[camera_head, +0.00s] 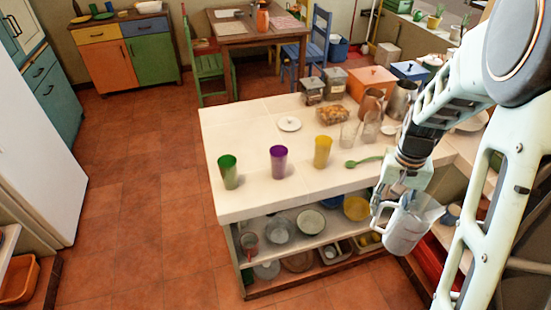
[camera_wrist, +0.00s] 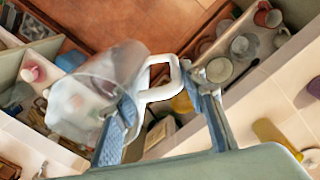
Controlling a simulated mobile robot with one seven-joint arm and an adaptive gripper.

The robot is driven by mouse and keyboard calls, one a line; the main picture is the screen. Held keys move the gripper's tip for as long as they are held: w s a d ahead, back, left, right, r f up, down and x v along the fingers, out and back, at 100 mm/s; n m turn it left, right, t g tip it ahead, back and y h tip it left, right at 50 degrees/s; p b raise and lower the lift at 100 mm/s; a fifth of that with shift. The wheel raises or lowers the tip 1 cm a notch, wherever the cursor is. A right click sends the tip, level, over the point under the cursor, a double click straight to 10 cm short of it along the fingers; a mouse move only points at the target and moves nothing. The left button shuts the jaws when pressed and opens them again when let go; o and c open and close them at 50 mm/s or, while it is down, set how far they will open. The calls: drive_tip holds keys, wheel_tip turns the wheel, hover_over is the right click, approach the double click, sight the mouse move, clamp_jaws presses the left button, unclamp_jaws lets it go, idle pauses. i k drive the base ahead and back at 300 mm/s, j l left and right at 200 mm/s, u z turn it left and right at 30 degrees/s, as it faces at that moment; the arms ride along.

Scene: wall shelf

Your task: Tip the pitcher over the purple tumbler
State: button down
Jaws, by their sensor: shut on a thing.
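The purple tumbler (camera_head: 278,163) stands upright on the white counter, between a green tumbler (camera_head: 228,172) and a yellow tumbler (camera_head: 323,152). The pitcher (camera_head: 405,228) is clear with a pale handle, and shows in front of the counter's right part in the head view. My gripper (camera_head: 383,207) is shut on its handle (camera_wrist: 165,88), which sits between the fingers in the wrist view. The pitcher's body (camera_wrist: 95,95) is left of the fingers there. It looks slightly tilted, with its spout to the right in the head view. The pitcher is well apart from the purple tumbler. I cannot tell what it contains.
A green spoon (camera_head: 364,161) and a white lid (camera_head: 289,124) lie on the counter (camera_head: 250,200). Clear glasses, metal pitchers and boxes crowd its back right. Bowls (camera_head: 311,221) fill the shelf below. The counter in front of the tumblers is clear.

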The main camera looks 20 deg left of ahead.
sight(278, 154)
drive_tip(key=k+u, duration=0.3)
drive_tip(key=u, duration=0.65)
drive_tip(key=l+u, duration=0.25)
drive_tip(key=l, duration=0.85)
drive_tip(key=i, duration=0.05)
